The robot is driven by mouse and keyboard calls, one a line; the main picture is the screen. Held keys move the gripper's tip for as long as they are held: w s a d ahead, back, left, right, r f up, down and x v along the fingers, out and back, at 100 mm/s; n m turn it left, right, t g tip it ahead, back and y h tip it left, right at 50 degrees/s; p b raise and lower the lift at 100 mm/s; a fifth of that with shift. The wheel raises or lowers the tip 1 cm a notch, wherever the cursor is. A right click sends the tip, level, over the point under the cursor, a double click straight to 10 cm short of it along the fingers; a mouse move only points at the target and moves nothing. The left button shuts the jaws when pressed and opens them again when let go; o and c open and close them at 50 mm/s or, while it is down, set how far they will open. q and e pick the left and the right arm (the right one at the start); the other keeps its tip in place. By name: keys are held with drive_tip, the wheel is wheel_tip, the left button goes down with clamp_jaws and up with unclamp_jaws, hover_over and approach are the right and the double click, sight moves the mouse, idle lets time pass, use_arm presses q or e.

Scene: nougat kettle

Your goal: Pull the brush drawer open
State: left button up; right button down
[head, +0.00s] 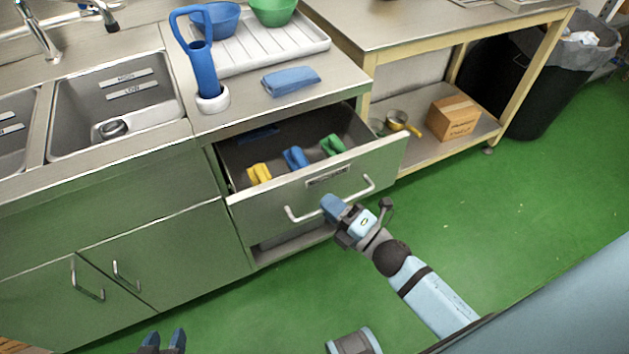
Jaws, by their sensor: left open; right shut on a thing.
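The brush drawer (270,193) stands pulled out from the steel cabinet under the counter, and its inside shows. A yellow brush (259,174), a blue brush (295,158) and a green brush (332,145) sit in it behind the front panel. The bar handle (303,217) runs across the drawer front. My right gripper (332,206) is shut on the handle near its middle. My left gripper (163,341) is open and empty at the bottom edge, low in front of the cabinet doors and away from the drawer.
A sink (118,98) is at left. On the counter are a blue tool in a white holder (213,101), a folded blue cloth (291,80) and a white drainer (262,47) with bowls. A cardboard box (453,118) sits on the shelf at right. The green floor (480,200) is clear.

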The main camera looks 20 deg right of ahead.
drive_tip(key=s, duration=1)
drive_tip(key=shift+d, duration=0.2)
drive_tip(key=c, duration=1.2)
unclamp_jaws()
drive_tip(key=v, duration=1.4)
drive_tip(key=shift+a, duration=0.2)
